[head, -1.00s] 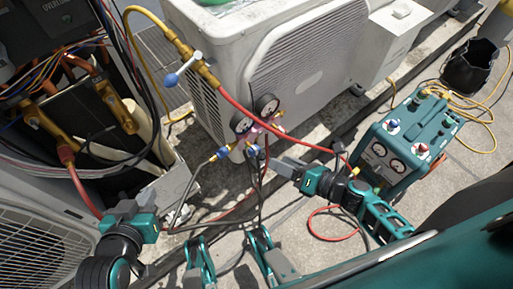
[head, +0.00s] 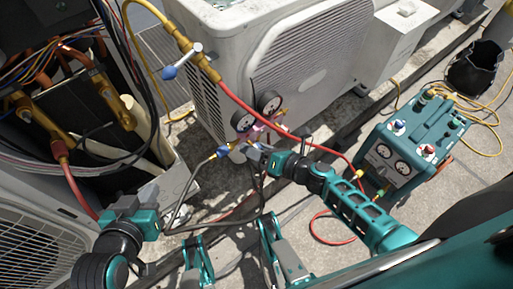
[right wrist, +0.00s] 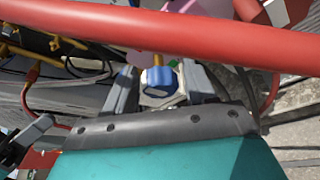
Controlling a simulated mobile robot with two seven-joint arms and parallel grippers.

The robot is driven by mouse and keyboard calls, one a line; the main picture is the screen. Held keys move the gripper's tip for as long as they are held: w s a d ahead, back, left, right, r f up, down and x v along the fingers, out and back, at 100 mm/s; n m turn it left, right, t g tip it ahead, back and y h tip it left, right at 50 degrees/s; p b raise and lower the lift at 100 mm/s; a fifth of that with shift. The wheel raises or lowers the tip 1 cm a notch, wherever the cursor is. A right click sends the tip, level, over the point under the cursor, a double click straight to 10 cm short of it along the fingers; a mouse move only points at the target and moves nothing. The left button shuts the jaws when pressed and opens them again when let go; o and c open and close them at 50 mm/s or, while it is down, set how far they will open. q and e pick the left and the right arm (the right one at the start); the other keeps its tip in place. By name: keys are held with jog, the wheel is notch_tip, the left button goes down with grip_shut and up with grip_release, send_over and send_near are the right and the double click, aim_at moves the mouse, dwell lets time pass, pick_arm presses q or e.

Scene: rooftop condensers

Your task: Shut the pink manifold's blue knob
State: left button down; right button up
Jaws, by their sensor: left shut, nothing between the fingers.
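The pink manifold (head: 259,132), with two round black gauges, hangs in front of the white condenser in the head view. In the right wrist view its pink body (right wrist: 200,7) shows at the top, partly behind a red hose. The blue knob (right wrist: 160,79) is between the two open fingers of my right gripper (right wrist: 160,92), with visible room on both sides. In the head view my right gripper (head: 264,157) is just below the manifold and covers part of it. My left gripper (head: 128,204) is shut and empty at the lower left, well away from the manifold.
A red hose (right wrist: 150,38) crosses close in front of the right wrist camera. It runs from a brass valve with a blue handle (head: 170,72). The teal recovery machine (head: 418,140) stands at right. Dark hoses hang below the manifold. The white condenser (head: 230,65) stands behind.

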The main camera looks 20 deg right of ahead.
jog(key=c, duration=0.9)
pick_arm(q)
jog(key=shift+a, duration=0.15)
jog(key=shift+r, duration=0.1)
pick_arm(e)
jog(key=shift+r+m, duration=0.1)
jog(key=shift+m, duration=0.2)
jog(key=shift+w, duration=0.1)
jog(key=o, duration=1)
pick_arm(q)
jog(key=p, duration=0.2)
jog(key=a+r+p, duration=0.1)
jog(key=shift+s+r+y+p, duration=0.1)
jog(key=shift+s+y+p, duration=0.2)
jog(key=shift+p, duration=0.1)
pick_arm(e)
jog(key=v, duration=1.3)
jog(key=shift+d, duration=0.15)
